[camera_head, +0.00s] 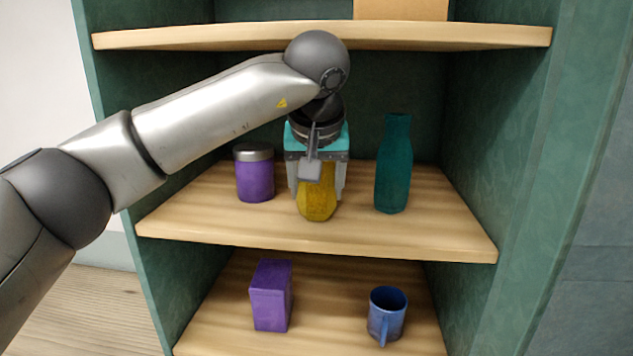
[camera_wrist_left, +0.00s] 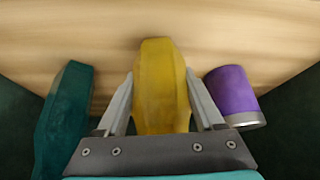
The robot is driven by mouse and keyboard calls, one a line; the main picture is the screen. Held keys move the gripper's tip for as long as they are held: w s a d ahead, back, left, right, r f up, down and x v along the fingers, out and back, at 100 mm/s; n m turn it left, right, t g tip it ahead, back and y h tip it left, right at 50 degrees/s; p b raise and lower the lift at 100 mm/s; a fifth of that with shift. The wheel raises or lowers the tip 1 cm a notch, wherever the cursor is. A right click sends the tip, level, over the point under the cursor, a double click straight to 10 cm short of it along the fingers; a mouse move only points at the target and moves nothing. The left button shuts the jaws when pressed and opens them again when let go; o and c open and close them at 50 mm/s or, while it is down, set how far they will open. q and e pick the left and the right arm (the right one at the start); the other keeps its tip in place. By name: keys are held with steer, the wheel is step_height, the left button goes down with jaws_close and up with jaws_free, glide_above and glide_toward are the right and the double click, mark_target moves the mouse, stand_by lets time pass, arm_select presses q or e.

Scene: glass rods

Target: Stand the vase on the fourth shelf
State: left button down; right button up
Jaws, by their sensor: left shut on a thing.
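A yellow vase (camera_head: 317,204) is upright at the middle shelf in view (camera_head: 258,227), between a purple jar and a teal bottle. In the left wrist view the yellow vase (camera_wrist_left: 160,85) lies between the two fingers (camera_wrist_left: 160,100). Its base is close to the shelf board; I cannot tell whether it touches. Part of the vase is hidden by the gripper. My right gripper is not in view.
The purple jar (camera_head: 255,178) stands left of the vase and the teal bottle (camera_head: 393,165) right, with small gaps. Below are a purple box (camera_head: 271,296) and a blue mug (camera_head: 386,315). The upper board (camera_head: 200,38) holds a tan box (camera_head: 400,9). Green side walls flank the shelves.

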arm_select(q)
steer(key=shift+f, duration=0.15)
jaws_free()
steer(key=shift+s+r, duration=0.15)
steer(key=shift+r, duration=0.3)
steer(key=v, duration=0.7)
steer(key=shift+f+b, duration=0.1)
steer(key=shift+b, duration=0.3)
